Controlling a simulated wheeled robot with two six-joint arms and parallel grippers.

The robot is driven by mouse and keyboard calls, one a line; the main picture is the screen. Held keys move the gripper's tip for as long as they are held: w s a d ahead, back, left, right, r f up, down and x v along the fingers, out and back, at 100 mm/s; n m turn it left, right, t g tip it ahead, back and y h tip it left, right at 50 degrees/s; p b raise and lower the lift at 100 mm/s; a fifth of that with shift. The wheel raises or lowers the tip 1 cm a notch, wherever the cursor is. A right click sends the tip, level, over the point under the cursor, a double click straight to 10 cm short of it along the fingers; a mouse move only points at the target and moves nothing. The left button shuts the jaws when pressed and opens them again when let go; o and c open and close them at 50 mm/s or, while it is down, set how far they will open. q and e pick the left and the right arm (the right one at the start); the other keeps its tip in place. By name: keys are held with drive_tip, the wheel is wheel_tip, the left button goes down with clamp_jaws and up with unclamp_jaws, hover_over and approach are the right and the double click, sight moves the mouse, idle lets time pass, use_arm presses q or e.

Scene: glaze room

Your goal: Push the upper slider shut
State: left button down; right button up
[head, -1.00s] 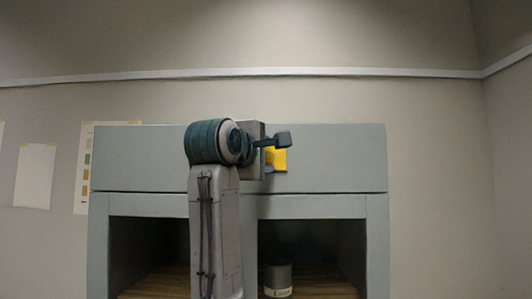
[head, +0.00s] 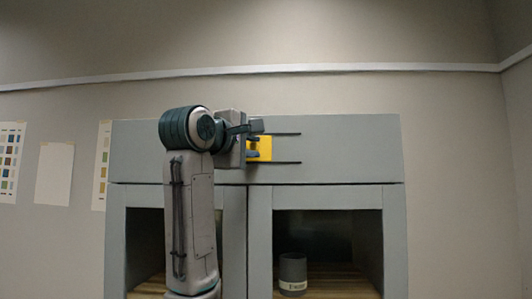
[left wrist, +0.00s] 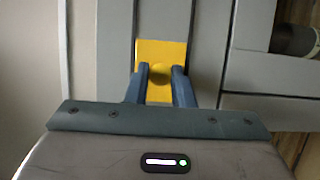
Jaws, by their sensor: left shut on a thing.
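The upper slider is a yellow plate (head: 264,147) with a round yellow knob (left wrist: 160,74), set on the grey upper front of the cabinet. In the head view, two dark horizontal rails run above and below it and show bare to its right. My left gripper (head: 253,145) reaches it from the left and hides its left part. In the left wrist view the two blue fingers (left wrist: 161,72) are closed on the knob from both sides, with the yellow plate behind them. My right gripper is not in view.
Below, the grey cabinet (head: 258,190) has two open compartments with wooden floors. A dark grey canister (head: 292,270) with a pale label stands in the right one. Sheets hang on the wall at left. The panel right of the slider is clear.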

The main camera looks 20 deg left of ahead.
use_arm(q)
drive_tip(key=c, duration=1.4)
unclamp_jaws()
drive_tip(key=shift+a, duration=0.1)
drive_tip(key=shift+o, duration=0.7)
drive_tip(key=shift+a, duration=0.25)
drive_tip(key=shift+s+d+f+b, duration=0.1)
drive_tip(key=shift+s+b, duration=0.2)
drive_tip(key=s+a+b, duration=0.1)
drive_tip(key=s+b, duration=0.4)
drive_tip(key=s, duration=0.5)
drive_tip(key=shift+a+b, duration=0.2)
drive_tip(key=shift+b, duration=0.15)
